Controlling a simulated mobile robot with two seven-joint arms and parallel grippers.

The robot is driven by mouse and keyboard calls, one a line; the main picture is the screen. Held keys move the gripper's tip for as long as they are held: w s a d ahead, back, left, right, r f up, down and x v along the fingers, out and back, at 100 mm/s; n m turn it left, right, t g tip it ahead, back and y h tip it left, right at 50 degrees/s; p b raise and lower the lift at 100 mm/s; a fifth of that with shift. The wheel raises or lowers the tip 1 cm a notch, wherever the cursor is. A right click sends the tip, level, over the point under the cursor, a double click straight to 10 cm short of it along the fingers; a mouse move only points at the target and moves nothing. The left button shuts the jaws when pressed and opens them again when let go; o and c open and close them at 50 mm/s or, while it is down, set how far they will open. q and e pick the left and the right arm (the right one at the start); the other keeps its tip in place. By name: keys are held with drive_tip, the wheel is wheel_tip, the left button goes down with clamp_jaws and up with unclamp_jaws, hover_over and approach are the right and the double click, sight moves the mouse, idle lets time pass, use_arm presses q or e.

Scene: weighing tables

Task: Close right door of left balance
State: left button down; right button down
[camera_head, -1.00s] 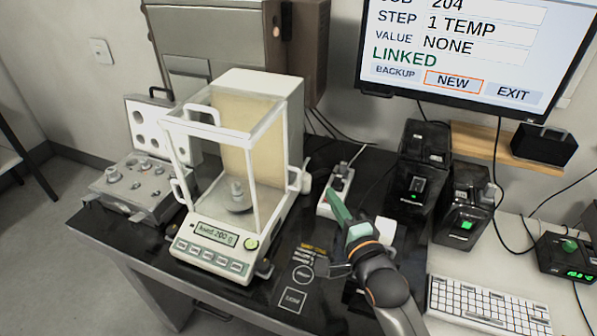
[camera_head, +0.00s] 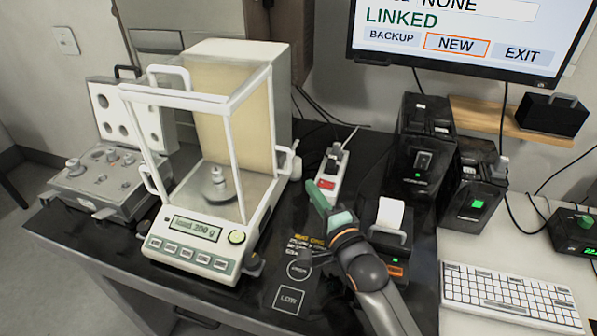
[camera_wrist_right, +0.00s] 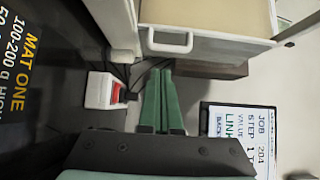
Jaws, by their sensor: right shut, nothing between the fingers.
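The left balance (camera_head: 165,225) is a white weighing unit with a glass draft shield on the black table. A metal weight (camera_head: 217,180) stands on its pan inside. The right door's white handle (camera_head: 289,160) sits toward the rear of the shield's right side. It also shows near the top of the right wrist view (camera_wrist_right: 170,42). The clear pane's edges are hard to make out. My right gripper (camera_head: 322,200), with green fingers, is shut and empty, to the right of the balance and apart from the handle. Its fingers show in the wrist view (camera_wrist_right: 160,95). My left gripper is not in view.
A white power strip (camera_head: 333,170) with a red switch lies just behind my right gripper. A small printer (camera_head: 390,240) and black units (camera_head: 420,150) stand to the right. A weight case (camera_head: 110,180) is left of the balance.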

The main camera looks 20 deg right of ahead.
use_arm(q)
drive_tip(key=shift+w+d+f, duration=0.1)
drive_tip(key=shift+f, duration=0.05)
use_arm(e)
drive_tip(key=w, duration=0.8)
drive_tip(key=shift+w+a, duration=0.2)
drive_tip(key=shift+a, duration=0.25)
drive_tip(key=shift+s, duration=0.1)
